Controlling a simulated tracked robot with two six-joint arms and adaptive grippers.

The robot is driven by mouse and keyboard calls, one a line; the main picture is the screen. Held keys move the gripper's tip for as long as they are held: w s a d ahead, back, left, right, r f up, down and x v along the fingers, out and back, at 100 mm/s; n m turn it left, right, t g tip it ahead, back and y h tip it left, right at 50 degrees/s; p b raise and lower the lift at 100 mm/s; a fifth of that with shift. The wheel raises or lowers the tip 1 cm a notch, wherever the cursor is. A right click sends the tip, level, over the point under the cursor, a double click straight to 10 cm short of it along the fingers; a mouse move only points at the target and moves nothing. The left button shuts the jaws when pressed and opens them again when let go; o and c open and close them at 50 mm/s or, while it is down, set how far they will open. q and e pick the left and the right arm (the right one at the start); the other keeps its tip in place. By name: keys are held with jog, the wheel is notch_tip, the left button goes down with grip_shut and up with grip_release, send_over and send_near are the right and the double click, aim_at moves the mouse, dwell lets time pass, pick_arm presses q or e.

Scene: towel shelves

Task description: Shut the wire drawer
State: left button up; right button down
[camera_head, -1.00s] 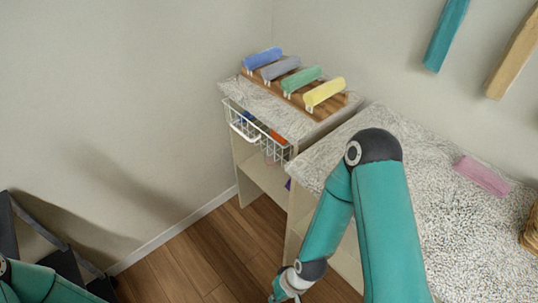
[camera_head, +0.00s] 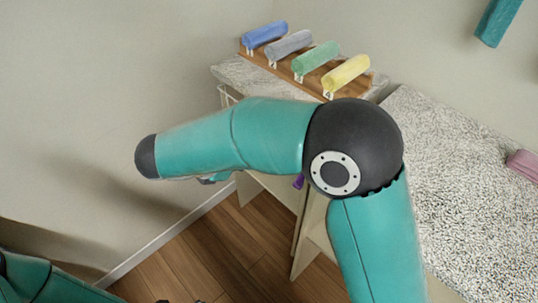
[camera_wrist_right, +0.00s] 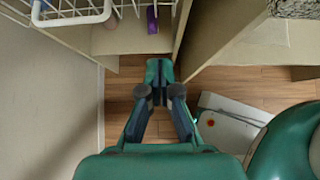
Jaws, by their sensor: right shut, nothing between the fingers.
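The white wire drawer (camera_wrist_right: 72,12) sticks out from the shelf unit at the top left of the right wrist view. In the head view only a bit of its wire (camera_head: 228,97) shows; my right arm hides the rest. My right gripper (camera_wrist_right: 160,72) is shut and empty, with its fingers pointing toward the shelf unit, lower in the picture than the drawer and to its right. I see no contact between them. In the head view the right gripper is mostly hidden beneath my forearm.
A wooden rack (camera_head: 268,64) with blue, grey, green and yellow rolled towels stands on the speckled top. A speckled counter (camera_head: 460,190) is at the right. A purple item (camera_wrist_right: 152,20) lies in the lower shelf. Wood floor (camera_head: 215,255) is open in front.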

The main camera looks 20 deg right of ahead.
pick_arm(q)
jog(key=shift+a+f+b, duration=0.15)
jog(key=shift+f+b, duration=0.6)
jog(key=shift+f, duration=0.05)
pick_arm(e)
jog(key=d+r+x, duration=0.2)
jog(key=x, duration=1)
jog(key=shift+w+d, duration=0.3)
jog(key=shift+w, duration=0.05)
pick_arm(q)
jog(key=shift+s, duration=0.1)
pick_arm(e)
jog(key=shift+f, duration=0.1)
